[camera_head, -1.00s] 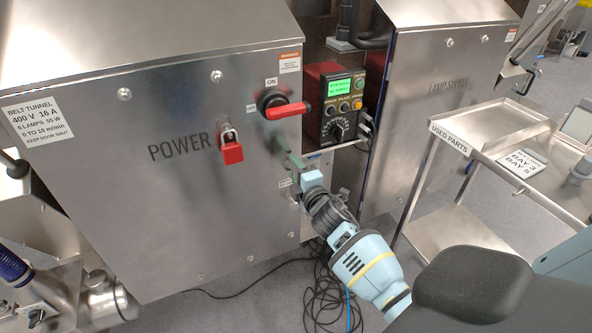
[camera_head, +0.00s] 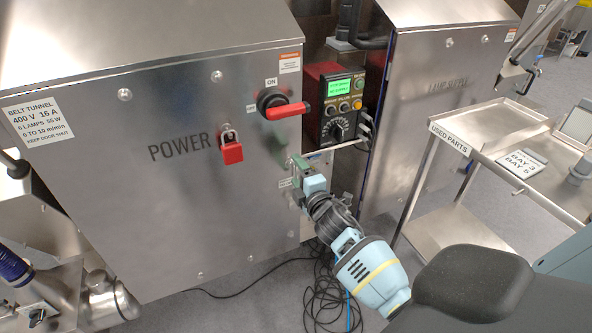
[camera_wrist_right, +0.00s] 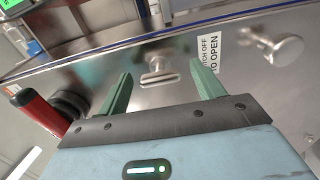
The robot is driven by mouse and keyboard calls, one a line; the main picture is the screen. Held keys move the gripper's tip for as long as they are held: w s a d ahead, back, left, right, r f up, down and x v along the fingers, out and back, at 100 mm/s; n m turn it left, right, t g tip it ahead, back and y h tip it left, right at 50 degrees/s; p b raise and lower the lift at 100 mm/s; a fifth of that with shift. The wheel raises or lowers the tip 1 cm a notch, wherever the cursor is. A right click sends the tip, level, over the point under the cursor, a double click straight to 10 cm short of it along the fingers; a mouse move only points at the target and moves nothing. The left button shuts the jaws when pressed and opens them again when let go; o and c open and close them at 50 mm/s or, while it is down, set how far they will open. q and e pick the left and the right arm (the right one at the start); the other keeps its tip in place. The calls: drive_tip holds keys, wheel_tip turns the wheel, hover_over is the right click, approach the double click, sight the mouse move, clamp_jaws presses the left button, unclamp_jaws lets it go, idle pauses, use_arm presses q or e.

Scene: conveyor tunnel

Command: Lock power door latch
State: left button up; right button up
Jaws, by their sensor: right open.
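The power door is the steel cabinet front (camera_head: 130,230) marked POWER. In the right wrist view a small metal latch (camera_wrist_right: 158,78) with a short flat grip sits near the door's edge. My right gripper (camera_head: 298,163) is at the door's right edge, below the red switch handle. It is open, and its two green fingers stand on either side of the latch in the wrist view (camera_wrist_right: 160,67). I cannot tell whether they touch it. In the head view the gripper hides the latch. My left gripper is not in view.
A red rotary handle (camera_head: 288,110) sticks out just above my right gripper. A red padlock (camera_head: 231,152) hangs left of it. A control box (camera_head: 337,105) with a green screen stands right. A steel cart (camera_head: 440,120) and loose cables (camera_head: 330,300) lie near my arm.

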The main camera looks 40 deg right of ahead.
drive_tip(key=v, duration=0.6)
